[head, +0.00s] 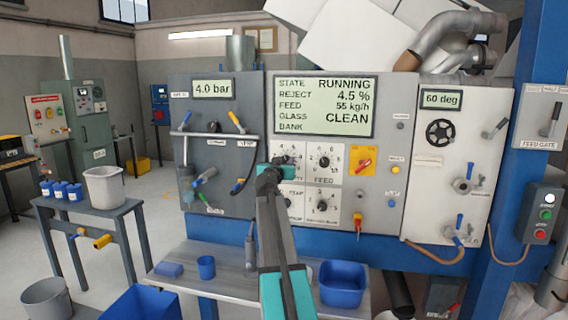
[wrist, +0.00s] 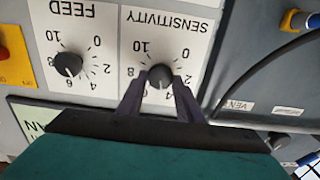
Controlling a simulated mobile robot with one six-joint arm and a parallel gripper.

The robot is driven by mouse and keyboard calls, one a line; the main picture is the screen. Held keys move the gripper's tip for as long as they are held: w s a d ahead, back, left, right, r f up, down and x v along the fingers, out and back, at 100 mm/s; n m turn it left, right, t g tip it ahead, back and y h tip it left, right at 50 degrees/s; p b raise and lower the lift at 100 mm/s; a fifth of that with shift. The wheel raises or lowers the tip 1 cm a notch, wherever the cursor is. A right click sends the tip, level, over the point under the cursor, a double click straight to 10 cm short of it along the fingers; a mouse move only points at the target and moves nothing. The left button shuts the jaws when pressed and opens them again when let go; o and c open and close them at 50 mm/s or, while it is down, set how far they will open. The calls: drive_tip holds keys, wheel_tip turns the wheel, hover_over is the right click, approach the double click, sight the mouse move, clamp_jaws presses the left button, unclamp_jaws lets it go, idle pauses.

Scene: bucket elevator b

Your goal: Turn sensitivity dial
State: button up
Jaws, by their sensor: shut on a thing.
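The sensitivity dial (wrist: 159,77) is a dark round knob on a white plate marked SENSITIVITY with a number scale; the wrist view shows it upside down. My gripper (wrist: 160,86) has its two dark fingers on either side of the dial, shut on it. In the head view my gripper (head: 281,161) reaches the upper left dial plate of the panel and hides most of that dial. The dial's pointer is partly hidden between the fingers, so its exact setting cannot be told.
The feed dial (wrist: 67,64) is beside the sensitivity dial. A display (head: 324,106) above the dials reads RUNNING, reject 4.5 %, feed 55 kg/h, glass CLEAN. A red and yellow switch (head: 362,162) is to the right. A shelf below holds a blue bin (head: 343,284).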

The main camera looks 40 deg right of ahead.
drive_tip(key=shift+d+f+m+b, duration=0.1)
drive_tip(key=shift+f+m+b, duration=0.3)
drive_tip(key=shift+b, duration=1.15)
drive_tip(key=m+b, duration=0.2)
drive_tip(key=b, duration=0.5)
drive_tip(key=shift+s+r+m, duration=0.1)
drive_tip(key=shift+r+m, duration=0.05)
drive_tip(key=shift+m, duration=0.25)
drive_tip(key=m+b, duration=0.2)
drive_tip(key=b, duration=0.3)
drive_tip(key=shift+s+r+m+b, duration=0.1)
drive_tip(key=shift+r+m+b, duration=0.1)
drive_tip(key=shift+m+b, duration=1.1)
drive_tip(key=shift+n+b, duration=0.35)
drive_tip(key=shift+n, duration=0.05)
drive_tip(key=o, duration=1)
